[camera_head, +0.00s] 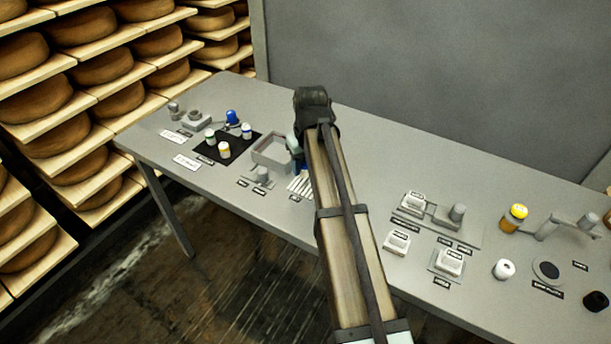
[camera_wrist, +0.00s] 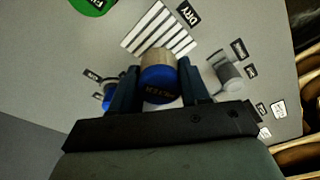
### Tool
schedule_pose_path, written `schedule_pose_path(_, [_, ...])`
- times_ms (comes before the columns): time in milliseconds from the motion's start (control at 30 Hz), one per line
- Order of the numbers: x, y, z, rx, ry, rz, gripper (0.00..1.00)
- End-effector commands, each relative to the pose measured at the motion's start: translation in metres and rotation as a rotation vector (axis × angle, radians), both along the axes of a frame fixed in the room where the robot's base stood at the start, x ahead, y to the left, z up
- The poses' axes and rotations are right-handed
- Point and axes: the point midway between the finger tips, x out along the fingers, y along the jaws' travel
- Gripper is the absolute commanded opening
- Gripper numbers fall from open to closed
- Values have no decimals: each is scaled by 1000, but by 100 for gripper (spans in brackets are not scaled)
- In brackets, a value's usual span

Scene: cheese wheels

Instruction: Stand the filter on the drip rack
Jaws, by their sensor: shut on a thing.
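My gripper (camera_wrist: 158,72) is shut on the filter (camera_wrist: 158,82), a short cylinder with a tan-grey side and a blue lettered end facing the wrist camera. A finger stands on each side of it. The drip rack (camera_wrist: 148,32), a set of white bars beside a "DRY" label, lies just beyond the filter in the wrist view. The filter overlaps its near edge there; I cannot tell whether they touch. In the head view the rack (camera_head: 297,188) shows to the left of my forearm, which hides much of my gripper and the rack.
A grey post fixture (camera_wrist: 228,74) stands right of the filter in the wrist view. A green lettered disc (camera_wrist: 92,4) is at its top edge. In the head view an open grey tray (camera_head: 258,161) and a black mat (camera_head: 216,158) with small capped jars lie left of the rack.

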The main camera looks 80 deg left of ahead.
Motion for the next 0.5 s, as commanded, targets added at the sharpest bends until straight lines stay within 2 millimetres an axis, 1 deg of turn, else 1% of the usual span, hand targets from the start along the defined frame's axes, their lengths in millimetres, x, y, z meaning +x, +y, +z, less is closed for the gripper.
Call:
schedule_pose_path(33, [0,0,-5,0,0,0,11])
schedule_pose_path(167, [0,0,-13,0,0,-1,11])
schedule_pose_path(400, [0,0,-41,-1,0,-1,11])
schedule_pose_path(500, [0,0,-46,0,0,-1,11])
